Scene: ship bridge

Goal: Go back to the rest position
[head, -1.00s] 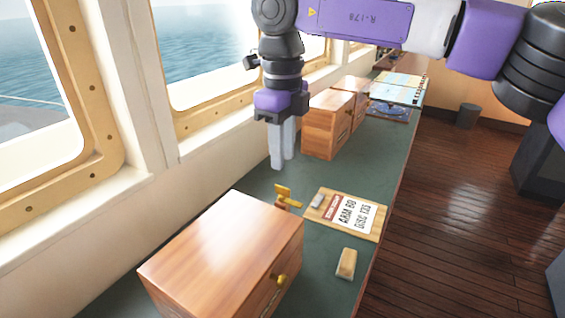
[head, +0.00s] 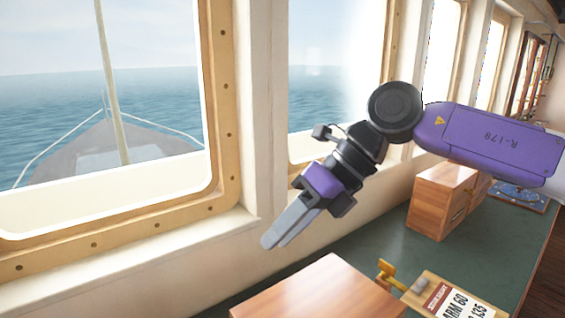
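My gripper (head: 273,242) is raised in front of the windows, with its grey fingers pointing down and to the left. The fingers lie side by side with no clear gap, and nothing shows between them. It appears above and to the left of the near wooden box in the picture. My purple and black arm crosses the upper right of the view.
A wooden box (head: 318,290) stands at the bottom on the green counter (head: 400,250). A brass object (head: 388,274) is beside a wooden board with a printed card (head: 455,302). Another wooden cabinet (head: 438,205) stands farther back. Window frames (head: 228,110) line the wall.

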